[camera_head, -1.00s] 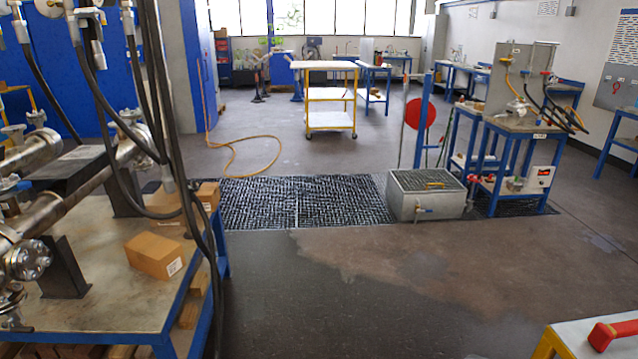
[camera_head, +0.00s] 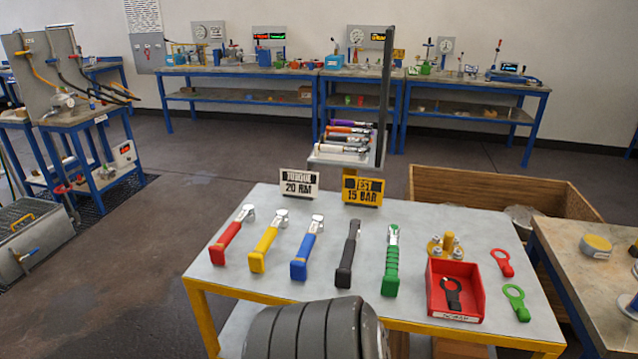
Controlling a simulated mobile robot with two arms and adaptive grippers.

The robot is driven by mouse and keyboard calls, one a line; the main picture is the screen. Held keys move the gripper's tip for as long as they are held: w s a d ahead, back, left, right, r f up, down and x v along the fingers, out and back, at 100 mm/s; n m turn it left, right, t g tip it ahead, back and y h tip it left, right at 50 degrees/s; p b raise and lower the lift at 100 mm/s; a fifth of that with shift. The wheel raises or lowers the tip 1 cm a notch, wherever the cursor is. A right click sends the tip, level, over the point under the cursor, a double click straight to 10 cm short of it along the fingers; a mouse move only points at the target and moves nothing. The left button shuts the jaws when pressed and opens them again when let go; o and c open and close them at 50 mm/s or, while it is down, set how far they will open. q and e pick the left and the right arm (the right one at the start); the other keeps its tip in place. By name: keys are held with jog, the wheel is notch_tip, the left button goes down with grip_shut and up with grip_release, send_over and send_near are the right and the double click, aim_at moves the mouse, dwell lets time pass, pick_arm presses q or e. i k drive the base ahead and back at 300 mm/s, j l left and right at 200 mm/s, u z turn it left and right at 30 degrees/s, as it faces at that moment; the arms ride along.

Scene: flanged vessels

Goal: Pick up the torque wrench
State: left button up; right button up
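Five wrench-like tools with coloured handles lie in a row on a light-topped table with a yellow frame (camera_head: 206,283): a red one (camera_head: 228,240), a yellow one (camera_head: 266,246), a blue one (camera_head: 306,254), a black one (camera_head: 347,258) and a green one (camera_head: 390,268). A sign reading "TORQUE 20 NM" (camera_head: 299,184) stands behind them. I cannot tell for sure which tool is the torque wrench. More handled tools lie on a raised grey rack (camera_head: 324,158) at the table's back. Neither gripper is in view.
A red tray (camera_head: 455,305) with a black ring tool, a yellow flanged piece (camera_head: 445,245), and red and green ring tools (camera_head: 516,300) are on the table's right. A wooden crate (camera_head: 480,190) stands behind. Another table (camera_head: 575,275) is close right. Floor at left is open.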

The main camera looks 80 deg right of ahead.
aim_at(257, 258)
jog(key=z, duration=2.1)
